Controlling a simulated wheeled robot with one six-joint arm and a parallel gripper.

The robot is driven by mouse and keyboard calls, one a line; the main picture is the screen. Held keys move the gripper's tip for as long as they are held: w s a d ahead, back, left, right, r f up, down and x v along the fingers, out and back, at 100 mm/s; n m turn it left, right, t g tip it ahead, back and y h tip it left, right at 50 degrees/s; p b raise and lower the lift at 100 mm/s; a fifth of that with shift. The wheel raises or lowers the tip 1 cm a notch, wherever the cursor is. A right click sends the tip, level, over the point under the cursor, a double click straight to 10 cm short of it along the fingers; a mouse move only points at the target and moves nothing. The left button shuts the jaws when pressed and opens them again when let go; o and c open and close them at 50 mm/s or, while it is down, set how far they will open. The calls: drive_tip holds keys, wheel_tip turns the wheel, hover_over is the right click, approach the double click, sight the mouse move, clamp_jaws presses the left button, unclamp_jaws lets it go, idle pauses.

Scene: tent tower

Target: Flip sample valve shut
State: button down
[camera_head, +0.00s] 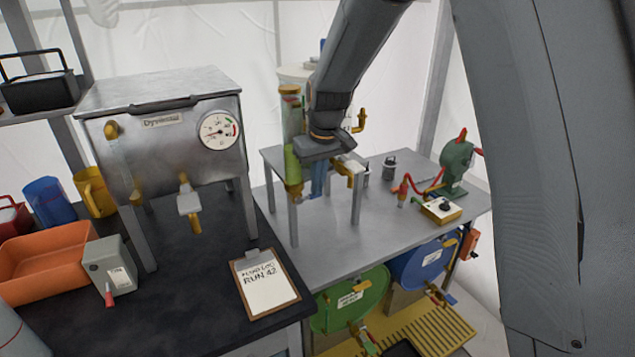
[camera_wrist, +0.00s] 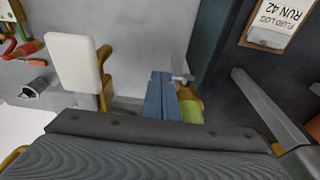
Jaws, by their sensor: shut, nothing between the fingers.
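My gripper (camera_head: 318,185) points down over the small raised stand on the grey bench, its blue fingers closed together and empty. In the wrist view the closed fingers (camera_wrist: 160,97) are beside a brass valve (camera_wrist: 189,92) with a thin grey lever (camera_wrist: 181,70); whether they touch cannot be told. This valve also shows in the head view (camera_head: 293,188), low on a green column (camera_head: 292,160). A second brass fitting with a white paddle handle (camera_wrist: 77,65) is left of the fingers in the wrist view. No label shows which is the sample valve.
A metal box (camera_head: 165,120) with a gauge (camera_head: 219,130) and a front tap (camera_head: 189,203) stands left. A clipboard (camera_head: 265,285) lies on the dark bench (camera_head: 205,280). A green pump (camera_head: 457,165) and yellow switch box (camera_head: 441,210) are right. Green and blue drums (camera_head: 345,305) sit below.

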drive_tip(key=shift+w+d+f+b, duration=0.15)
drive_tip(key=shift+d+f, duration=0.15)
drive_tip(key=shift+f, duration=0.25)
drive_tip(key=shift+w+d+f+b, duration=0.15)
drive_tip(key=shift+d+f, duration=0.1)
drive_tip(key=shift+f, duration=0.3)
wheel_tip(320, 180, up, 8)
drive_tip(key=s+b, duration=0.1)
drive_tip(key=shift+s+d+f+b, duration=0.2)
drive_tip(key=shift+s+d+b, duration=0.05)
drive_tip(key=shift+d+b, duration=0.1)
